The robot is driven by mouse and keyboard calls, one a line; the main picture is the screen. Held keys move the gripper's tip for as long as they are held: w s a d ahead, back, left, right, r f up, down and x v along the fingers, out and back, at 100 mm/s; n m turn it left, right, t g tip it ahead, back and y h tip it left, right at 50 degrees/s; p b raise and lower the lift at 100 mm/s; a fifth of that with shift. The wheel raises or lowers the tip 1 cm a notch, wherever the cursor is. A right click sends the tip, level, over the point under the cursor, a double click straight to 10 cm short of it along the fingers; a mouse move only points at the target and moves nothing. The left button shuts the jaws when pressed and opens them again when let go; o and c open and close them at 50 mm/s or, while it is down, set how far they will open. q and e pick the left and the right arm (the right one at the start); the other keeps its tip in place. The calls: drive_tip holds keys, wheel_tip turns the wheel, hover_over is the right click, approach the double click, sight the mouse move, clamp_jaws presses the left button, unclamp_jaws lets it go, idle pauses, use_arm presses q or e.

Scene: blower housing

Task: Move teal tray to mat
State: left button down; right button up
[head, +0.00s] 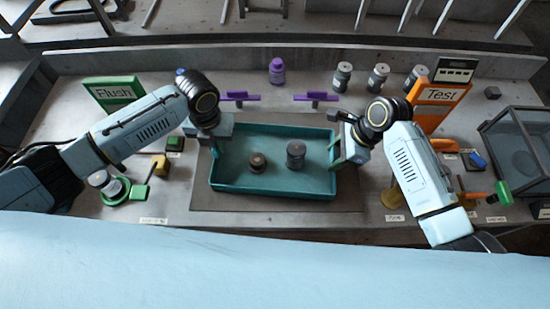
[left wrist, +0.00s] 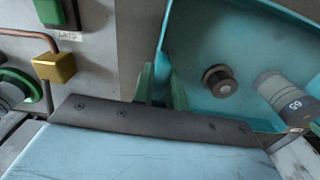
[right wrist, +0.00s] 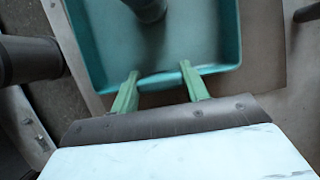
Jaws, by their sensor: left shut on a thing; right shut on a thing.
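The teal tray (head: 270,188) is over the grey-brown mat (head: 280,222) in the middle of the bench. I cannot tell whether it rests on the mat or is slightly above it. A small dark round part and a taller grey cylinder (head: 296,154) stand in it. My left gripper (head: 213,150) is shut on the tray's left wall, which also shows in the left wrist view (left wrist: 166,40). My right gripper (head: 338,156) is shut on the tray's right wall; its green fingers (right wrist: 158,88) straddle the rim in the right wrist view.
A green Flush sign (head: 113,90) stands at left and an orange Test sign (head: 440,94) at right. Several bottles, including a purple one (head: 277,71), and purple brackets (head: 316,98) stand behind the tray. A dark clear-sided box (head: 520,145) is at far right.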

use_arm(q)
drive_tip(key=shift+r, duration=0.15)
use_arm(e)
drive_tip(key=shift+r, duration=0.15)
